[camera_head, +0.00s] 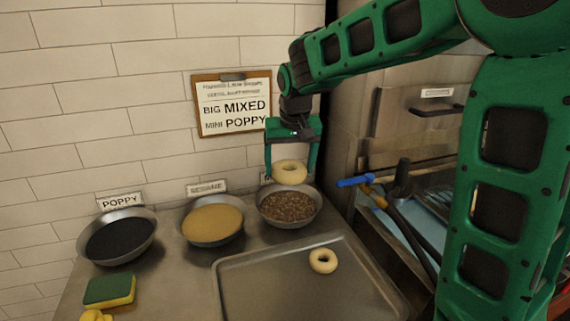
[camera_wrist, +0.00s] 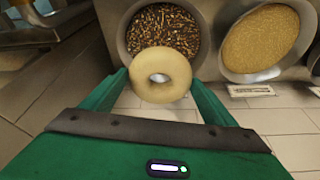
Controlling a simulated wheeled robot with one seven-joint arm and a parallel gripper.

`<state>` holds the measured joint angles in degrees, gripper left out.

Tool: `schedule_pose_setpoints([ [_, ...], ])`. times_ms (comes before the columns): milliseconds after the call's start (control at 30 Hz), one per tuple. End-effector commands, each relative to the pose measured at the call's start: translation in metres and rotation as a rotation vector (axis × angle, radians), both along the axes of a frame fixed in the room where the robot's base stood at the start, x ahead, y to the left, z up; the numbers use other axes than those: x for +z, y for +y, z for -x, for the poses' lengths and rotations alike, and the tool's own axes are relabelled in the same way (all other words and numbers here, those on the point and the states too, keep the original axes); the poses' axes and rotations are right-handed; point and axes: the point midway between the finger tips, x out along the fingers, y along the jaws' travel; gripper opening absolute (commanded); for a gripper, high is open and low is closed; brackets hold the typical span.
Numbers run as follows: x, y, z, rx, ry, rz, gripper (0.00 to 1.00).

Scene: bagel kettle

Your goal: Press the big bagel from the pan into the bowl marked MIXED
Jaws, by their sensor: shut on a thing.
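My gripper (camera_head: 292,168) is shut on the big bagel (camera_head: 289,172), a pale plain ring. In the head view it holds the bagel above the back part of the rightmost bowl (camera_head: 290,222), which is filled with brown mixed seeds. That bowl's label is mostly hidden behind my gripper and the bagel. In the wrist view the bagel (camera_wrist: 160,75) sits between the green fingers and overlaps the edge of the mixed-seed bowl (camera_wrist: 200,40). The pan (camera_head: 240,272) is at the front, with a smaller bagel (camera_head: 323,260) lying on it.
The sesame bowl (camera_head: 212,221) and the poppy bowl (camera_head: 117,236) stand to the left. A sponge (camera_head: 109,290) lies at the front left. A clipboard sign (camera_head: 232,103) hangs on the wall. A blue-ended tool (camera_head: 355,181) and dark handles are at right.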

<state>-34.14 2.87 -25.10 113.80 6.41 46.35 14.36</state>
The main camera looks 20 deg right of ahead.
Motion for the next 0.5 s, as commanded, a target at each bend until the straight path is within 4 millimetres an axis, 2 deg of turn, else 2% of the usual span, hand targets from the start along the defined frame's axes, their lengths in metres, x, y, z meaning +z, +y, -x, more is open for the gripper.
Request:
schedule_pose_setpoints([
  [500, -0.053, 0.002, 0.001, 0.003, 0.003, 0.000, 0.56],
])
